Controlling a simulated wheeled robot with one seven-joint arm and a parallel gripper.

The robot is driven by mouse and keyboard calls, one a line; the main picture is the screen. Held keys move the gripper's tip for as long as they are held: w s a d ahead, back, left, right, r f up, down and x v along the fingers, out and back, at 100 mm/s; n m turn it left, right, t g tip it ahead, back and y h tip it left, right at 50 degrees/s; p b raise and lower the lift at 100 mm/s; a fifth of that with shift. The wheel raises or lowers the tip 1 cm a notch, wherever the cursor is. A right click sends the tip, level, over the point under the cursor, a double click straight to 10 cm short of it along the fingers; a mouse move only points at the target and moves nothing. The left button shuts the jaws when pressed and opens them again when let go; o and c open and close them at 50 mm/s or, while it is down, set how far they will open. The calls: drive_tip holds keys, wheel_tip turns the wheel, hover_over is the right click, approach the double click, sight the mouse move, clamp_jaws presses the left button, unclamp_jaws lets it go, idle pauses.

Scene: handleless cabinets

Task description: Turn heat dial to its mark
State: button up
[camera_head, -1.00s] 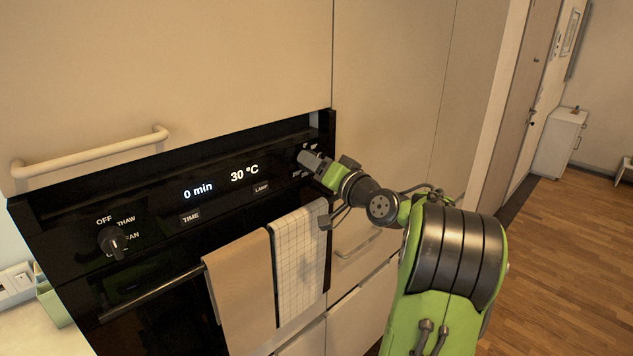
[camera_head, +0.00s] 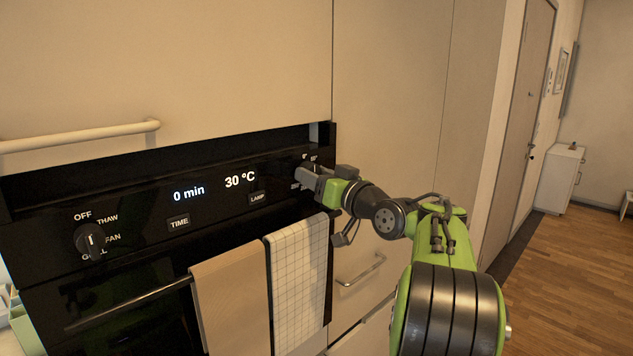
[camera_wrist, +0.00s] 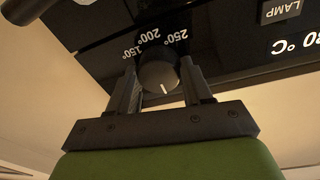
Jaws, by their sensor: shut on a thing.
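The heat dial (camera_wrist: 158,75) is a round black knob with a white pointer line, in the wrist view. White temperature marks of 150°, 200° and 250° show on the panel beyond it. My gripper (camera_wrist: 160,86) has its two fingers on either side of the dial and is shut on it. The pointer line lies on the side toward my gripper, away from those marks. In the head view, my gripper (camera_head: 306,176) is at the right end of the black oven panel (camera_head: 140,191) and hides most of the dial. The display reads 30 °C and 0 min.
A second knob (camera_head: 90,240) with OFF, THAW and FAN labels is at the panel's left. Below the panel, a beige towel (camera_head: 230,305) and a checked towel (camera_head: 298,280) hang on the oven handle (camera_head: 130,302). A cabinet handle (camera_head: 80,136) sticks out above.

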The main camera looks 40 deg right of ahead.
drive_tip(key=o, duration=1)
drive_tip(key=shift+o, duration=0.2)
drive_tip(key=shift+s, duration=0.1)
drive_tip(key=s+f+b, duration=0.1)
drive_tip(key=s+b, duration=0.3)
drive_tip(key=s, duration=1.1)
drive_tip(key=shift+s+a+f+b, duration=0.15)
drive_tip(key=shift+s+a+b, duration=0.1)
drive_tip(key=shift+a+b, duration=0.1)
